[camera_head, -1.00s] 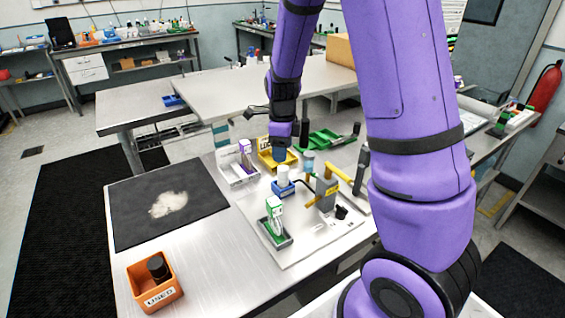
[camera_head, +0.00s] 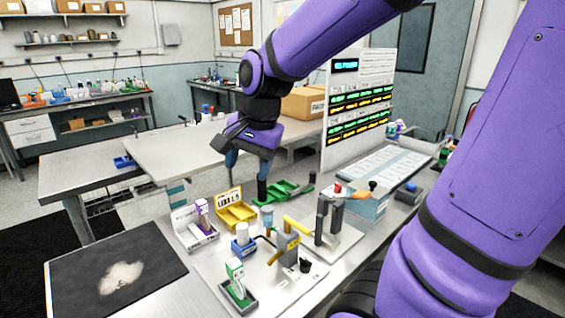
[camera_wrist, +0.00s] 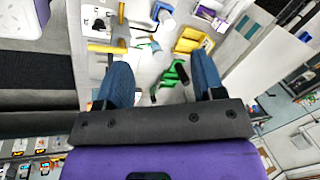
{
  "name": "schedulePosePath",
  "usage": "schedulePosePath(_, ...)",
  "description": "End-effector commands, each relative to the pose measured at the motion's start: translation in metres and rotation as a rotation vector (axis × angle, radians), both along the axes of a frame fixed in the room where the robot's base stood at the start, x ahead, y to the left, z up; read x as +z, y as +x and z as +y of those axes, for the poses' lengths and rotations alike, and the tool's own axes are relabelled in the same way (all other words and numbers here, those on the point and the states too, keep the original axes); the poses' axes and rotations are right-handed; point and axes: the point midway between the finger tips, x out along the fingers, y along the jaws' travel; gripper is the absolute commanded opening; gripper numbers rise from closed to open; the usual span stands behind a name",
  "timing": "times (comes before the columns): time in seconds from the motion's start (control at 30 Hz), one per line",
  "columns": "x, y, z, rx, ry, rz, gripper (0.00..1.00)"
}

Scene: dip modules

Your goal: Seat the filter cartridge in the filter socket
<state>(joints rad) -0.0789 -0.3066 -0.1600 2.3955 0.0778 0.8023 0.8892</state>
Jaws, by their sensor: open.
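A white cylinder (camera_head: 242,232), which looks like the filter cartridge, stands upright in a small blue holder (camera_head: 243,250), which looks like the filter socket, on the pale board. Whether it sits fully down cannot be told at this size. My gripper (camera_head: 248,172) is raised behind and above them, over the area by the green tray, apart from both. In the wrist view my gripper (camera_wrist: 161,82) has its two blue fingers wide apart, with nothing held between them.
A purple-and-white module (camera_head: 202,212) stands in a white box, and a green-and-white module (camera_head: 236,277) in a grey-green holder. A yellow bin (camera_head: 236,213), green tray (camera_head: 284,193) and yellow-handled fixture (camera_head: 290,248) are close by. The dark mat (camera_head: 80,282) has open room.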

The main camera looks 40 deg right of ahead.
Motion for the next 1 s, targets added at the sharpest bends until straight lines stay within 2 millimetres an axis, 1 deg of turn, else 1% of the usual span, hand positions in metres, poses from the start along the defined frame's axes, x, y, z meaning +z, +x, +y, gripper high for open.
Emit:
schedulePosePath(0.03, 0.010, -0.014, 0.002, 0.092, -0.028, -0.036, 0.62)
schedulePosePath(0.2, 0.033, -0.056, 0.011, 0.420, -0.154, -0.129, 0.62)
schedulePosePath(0.3, 0.041, -0.080, 0.014, 0.599, -0.241, -0.174, 0.62)
schedulePosePath(0.4, 0.046, -0.100, 0.018, 0.745, -0.319, -0.204, 0.62)
schedulePosePath(0.5, 0.049, -0.113, 0.020, 0.850, -0.381, -0.222, 0.62)
schedulePosePath(0.67, 0.050, -0.123, 0.021, 0.929, -0.428, -0.231, 0.62)
schedulePosePath(1.0, 0.050, -0.123, 0.021, 0.937, -0.431, -0.231, 0.62)
